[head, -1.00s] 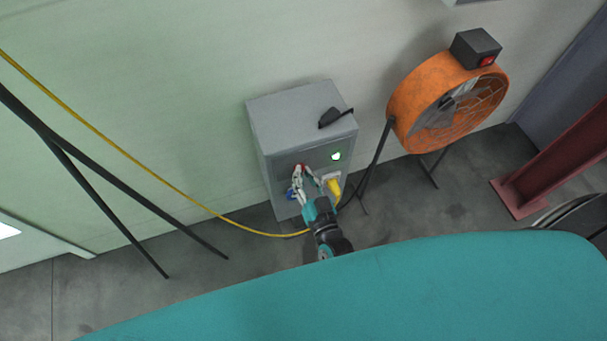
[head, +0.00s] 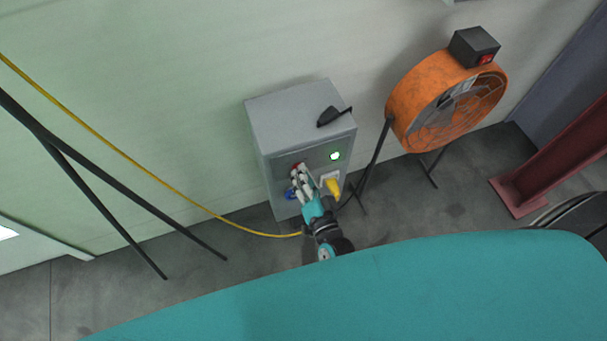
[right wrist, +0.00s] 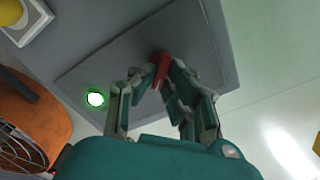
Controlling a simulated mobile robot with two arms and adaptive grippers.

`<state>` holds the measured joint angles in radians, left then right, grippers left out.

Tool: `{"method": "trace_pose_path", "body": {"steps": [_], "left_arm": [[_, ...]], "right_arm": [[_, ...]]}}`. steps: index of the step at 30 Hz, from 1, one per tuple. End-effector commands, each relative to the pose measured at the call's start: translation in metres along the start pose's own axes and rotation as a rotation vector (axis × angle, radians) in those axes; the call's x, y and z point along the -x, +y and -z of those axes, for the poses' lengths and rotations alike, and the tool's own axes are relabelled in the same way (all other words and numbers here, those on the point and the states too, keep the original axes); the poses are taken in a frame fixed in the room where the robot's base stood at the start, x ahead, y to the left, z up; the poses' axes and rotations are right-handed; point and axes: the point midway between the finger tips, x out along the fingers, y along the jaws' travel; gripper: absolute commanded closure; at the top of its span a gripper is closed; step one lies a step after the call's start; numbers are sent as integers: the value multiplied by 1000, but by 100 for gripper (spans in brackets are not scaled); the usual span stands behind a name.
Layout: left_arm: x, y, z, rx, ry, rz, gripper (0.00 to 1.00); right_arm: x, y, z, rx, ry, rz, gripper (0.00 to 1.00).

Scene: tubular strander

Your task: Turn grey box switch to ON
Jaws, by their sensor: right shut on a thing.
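The grey box (head: 290,118) stands on the floor against the wall. Its red switch (right wrist: 160,72) shows in the right wrist view between my fingertips. In the head view the switch is mostly covered by the fingers. My right gripper (head: 297,173) is at the box front, and in the right wrist view (right wrist: 157,78) its two fingers close on the switch from both sides. A green light (head: 335,156) glows on the box front; it also shows in the right wrist view (right wrist: 95,99). The switch's exact setting cannot be read. My left gripper is not in view.
A yellow plug (head: 333,186) and a blue socket (head: 290,193) are close to my right gripper on the box. An orange fan (head: 412,98) stands to the right. A yellow cable (head: 150,161) runs along the left. A dark red beam (head: 560,165) stands at far right.

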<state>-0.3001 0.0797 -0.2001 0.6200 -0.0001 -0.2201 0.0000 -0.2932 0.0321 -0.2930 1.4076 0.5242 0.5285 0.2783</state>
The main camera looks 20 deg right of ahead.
Motion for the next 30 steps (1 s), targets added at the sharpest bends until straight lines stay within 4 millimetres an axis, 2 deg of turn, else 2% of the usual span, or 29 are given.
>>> {"method": "trace_pose_path", "body": {"steps": [10, 11, 15, 16, 25, 30], "left_arm": [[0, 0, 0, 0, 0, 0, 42], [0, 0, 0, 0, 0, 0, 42], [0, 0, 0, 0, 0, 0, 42], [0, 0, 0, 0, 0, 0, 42], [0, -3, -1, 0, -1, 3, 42], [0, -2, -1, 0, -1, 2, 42]], "right_arm": [[1, 1, -1, -6, -4, -3, 100], [1, 1, -1, -6, -3, -3, 86], [1, 1, -1, -5, -3, -2, 68], [1, 1, -1, -4, -2, -2, 66], [3, 0, -1, -3, -2, -2, 66], [26, 1, -1, -4, -3, -3, 66]]}}
